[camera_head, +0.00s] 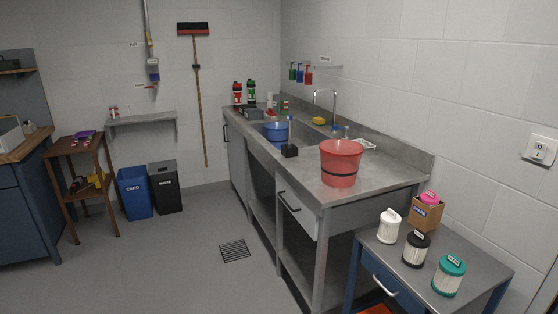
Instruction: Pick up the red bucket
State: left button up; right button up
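The red bucket (341,163) stands upright on the near end of the grey sink counter (389,180). It is wider at the top and has a dark band low on its side. Neither of my grippers is in the head view, so nothing is seen touching the bucket.
A blue bucket (276,132) sits at the sink, with a black box (290,151) near it. A lower table (400,266) with filter canisters (449,276) and a cardboard box (426,213) stands at the right front. Bins (134,193) stand left. The middle floor (190,255) is clear.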

aim_at(341, 158)
jog(key=i+j, duration=0.15)
jog(key=i, duration=0.3)
jog(key=i+j, duration=0.15)
jog(key=i, duration=0.3)
jog(key=i+j+z, duration=0.1)
jog(key=i, duration=0.35)
jog(key=j, duration=0.05)
